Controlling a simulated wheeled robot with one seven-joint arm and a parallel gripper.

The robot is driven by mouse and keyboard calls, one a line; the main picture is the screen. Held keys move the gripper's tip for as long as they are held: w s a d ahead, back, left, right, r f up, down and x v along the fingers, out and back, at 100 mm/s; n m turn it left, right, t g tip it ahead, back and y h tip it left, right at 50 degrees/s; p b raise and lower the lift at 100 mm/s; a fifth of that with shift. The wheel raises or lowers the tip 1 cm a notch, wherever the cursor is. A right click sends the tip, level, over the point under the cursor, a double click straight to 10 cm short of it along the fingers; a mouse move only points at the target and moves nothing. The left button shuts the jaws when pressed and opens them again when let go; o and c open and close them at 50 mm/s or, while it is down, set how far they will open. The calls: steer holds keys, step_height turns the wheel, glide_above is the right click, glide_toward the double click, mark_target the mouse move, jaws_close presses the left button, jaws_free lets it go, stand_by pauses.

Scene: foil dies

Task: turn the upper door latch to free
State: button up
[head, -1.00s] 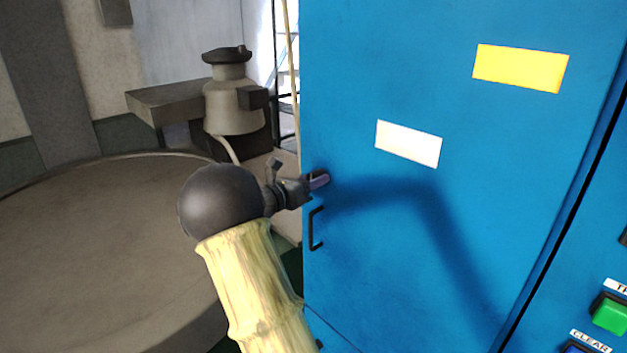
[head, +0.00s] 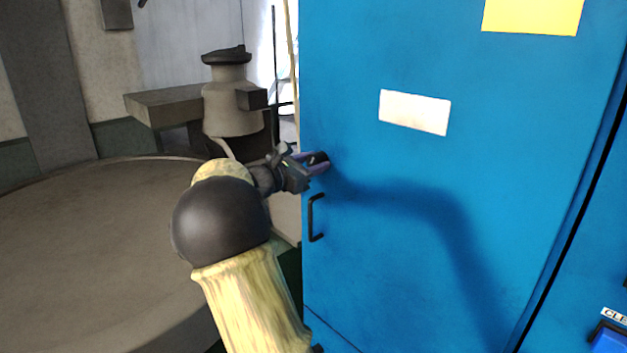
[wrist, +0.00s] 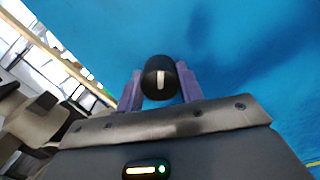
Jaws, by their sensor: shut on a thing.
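The blue cabinet door (head: 400,200) fills the right of the head view. The upper latch is a small round black knob (wrist: 153,92) with a white line on its face. In the wrist view it sits between my two purple fingers, and the line runs nearly upright in the picture. My gripper (wrist: 159,82) is shut on this latch knob. In the head view my gripper (head: 315,163) is at the door's left edge, just above the handle, and its fingers partly hide the knob.
A black bar handle (head: 312,218) is on the door just below my gripper. A white label (head: 415,112) and a yellow label (head: 532,14) are on the door. A grey round platform (head: 90,250) and a grey machine (head: 231,100) stand to the left.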

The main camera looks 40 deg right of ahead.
steer(key=m+b, duration=0.2)
steer(key=f+m+b, duration=0.1)
steer(key=b, duration=0.2)
steer(key=shift+m+b, duration=0.3)
steer(key=shift+m, duration=0.1)
steer(key=m+b, duration=0.3)
steer(key=b, duration=0.2)
steer(key=shift+r+m, duration=0.1)
steer(key=shift+m, duration=0.2)
steer(key=m+b, duration=0.3)
steer(key=b, duration=0.1)
steer(key=shift+r, duration=0.1)
steer(key=shift+r+m+b, duration=0.15)
steer(key=shift+m+b, duration=0.65)
steer(key=shift+m, duration=0.1)
steer(key=shift+r, duration=0.1)
steer(key=o, duration=1)
steer(key=shift+a, duration=0.1)
